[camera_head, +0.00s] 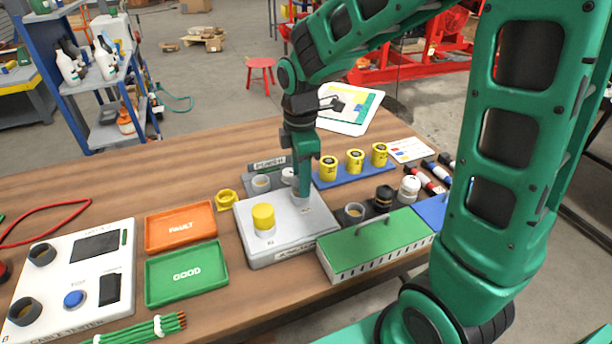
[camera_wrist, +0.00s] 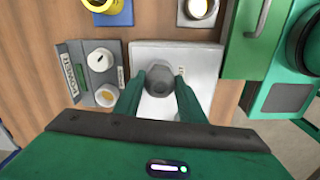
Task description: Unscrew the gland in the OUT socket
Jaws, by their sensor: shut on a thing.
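The light grey box (camera_head: 285,245) stands on the wooden bench in the head view; its top plate (camera_wrist: 205,60) also shows in the wrist view. A grey hexagonal gland (camera_wrist: 160,78) sits on that plate, beside small lettering that I cannot read surely. My gripper (camera_wrist: 160,88) has one finger on each side of the gland and is shut on it. In the head view my gripper (camera_head: 301,188) points down at the far right part of the box and mostly hides the gland. A yellow-capped fitting (camera_head: 263,216) stands upright on the box's near left part.
A green-lidded box (camera_head: 375,243) with a handle stands close at the right. Yellow cylinders (camera_head: 355,160) stand on a blue strip behind. Orange (camera_head: 180,227) and green (camera_head: 187,273) trays lie left, and a small grey fixture (camera_head: 262,182) is behind the box.

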